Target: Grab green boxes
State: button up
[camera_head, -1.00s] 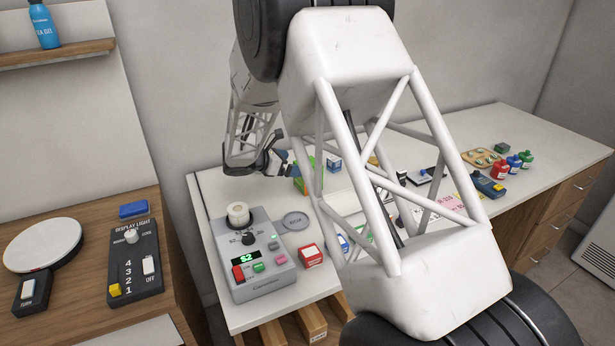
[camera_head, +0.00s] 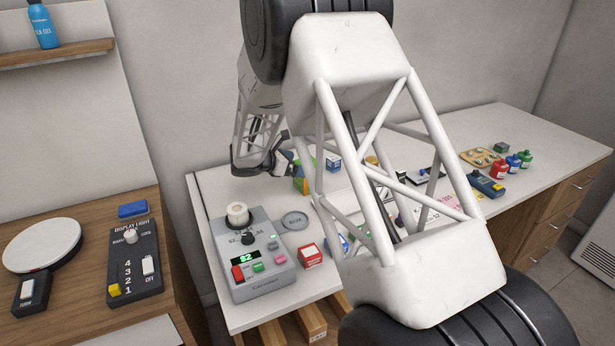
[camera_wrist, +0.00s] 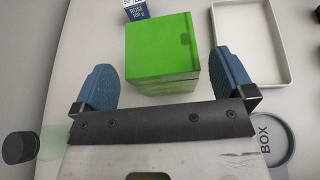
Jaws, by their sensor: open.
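A green box (camera_wrist: 162,40) shows in the wrist view, between the two blue fingers of my gripper (camera_wrist: 163,62). Its front has several horizontal layers, so it may be a stack; I cannot tell for sure. The fingers are open, with a gap to the box on each side. In the head view the green box (camera_head: 306,184) stands at the back left of the white counter, partly hidden by my gripper (camera_head: 288,168).
A small blue-and-white box (camera_wrist: 135,8) stands behind the green box, and a white tray (camera_wrist: 281,83) lies to its right. A grey device (camera_head: 258,281) and a red box (camera_head: 310,257) stand nearer the front. Coloured bottles (camera_head: 514,163) are far right.

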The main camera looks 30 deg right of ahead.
jog(key=shift+x, duration=2.6)
jog(key=shift+f, duration=0.1)
jog(key=c, duration=0.8)
jog(key=shift+r, duration=1.6)
jog(key=shift+s+a+r, duration=0.1)
jog(key=shift+s+r, duration=0.15)
jog(key=s+a, duration=0.1)
jog(key=s, duration=0.4)
jog(key=s+a+r, duration=0.1)
jog(key=s+a, duration=0.1)
jog(key=s, duration=0.3)
jog(key=s+a, duration=0.1)
jog(key=s, duration=0.4)
jog(key=shift+a+r, duration=0.15)
jog(key=shift+a, duration=0.1)
